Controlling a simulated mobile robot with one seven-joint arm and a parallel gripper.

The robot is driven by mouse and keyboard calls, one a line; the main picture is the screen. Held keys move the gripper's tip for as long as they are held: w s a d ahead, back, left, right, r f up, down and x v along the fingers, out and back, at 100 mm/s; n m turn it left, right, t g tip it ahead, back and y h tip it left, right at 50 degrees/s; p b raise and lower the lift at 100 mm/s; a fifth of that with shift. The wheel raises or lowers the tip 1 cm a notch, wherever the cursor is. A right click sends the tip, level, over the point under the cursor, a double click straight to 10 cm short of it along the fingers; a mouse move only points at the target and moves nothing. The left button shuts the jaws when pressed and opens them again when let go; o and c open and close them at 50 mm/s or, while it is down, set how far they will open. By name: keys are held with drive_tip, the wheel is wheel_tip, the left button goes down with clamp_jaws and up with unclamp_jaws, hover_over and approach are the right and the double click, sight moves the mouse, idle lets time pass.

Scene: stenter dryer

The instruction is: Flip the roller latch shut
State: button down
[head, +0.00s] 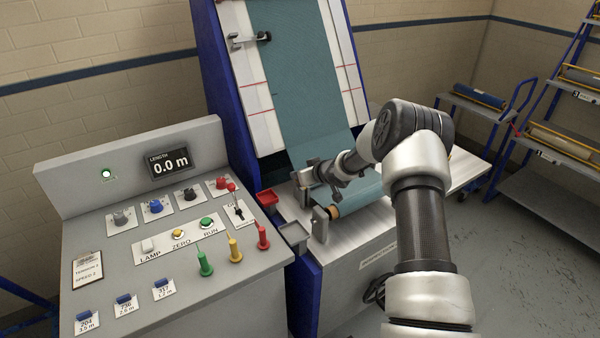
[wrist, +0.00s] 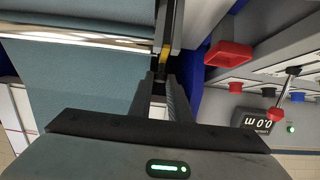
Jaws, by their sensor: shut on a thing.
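The roller latch shows in the wrist view as a narrow dark piece with a yellow part (wrist: 165,56) at the end of a shiny roller (wrist: 75,37). My gripper (wrist: 164,75) is shut on the latch, with its fingertips at the yellow part. In the head view my gripper (head: 318,189) is at the left end of the machine's roller area, by the metal brackets. My gripper and wrist hide most of the latch there, so its angle is unclear. Teal fabric (head: 300,90) runs down the sloped machine to the rollers.
A control desk (head: 230,290) with knobs, buttons and coloured levers stands at the left. A red tray (head: 267,197) and a grey tray (head: 293,233) sit between desk and machine. A lower bracket (head: 320,224) holds a fabric roll's brown core (head: 334,212). Shelves stand at the right.

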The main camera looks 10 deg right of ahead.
drive_tip(key=c, duration=1.7)
unclamp_jaws()
drive_tip(key=v, duration=1.7)
drive_tip(key=shift+s+d, duration=0.1)
drive_tip(key=shift+s, duration=0.1)
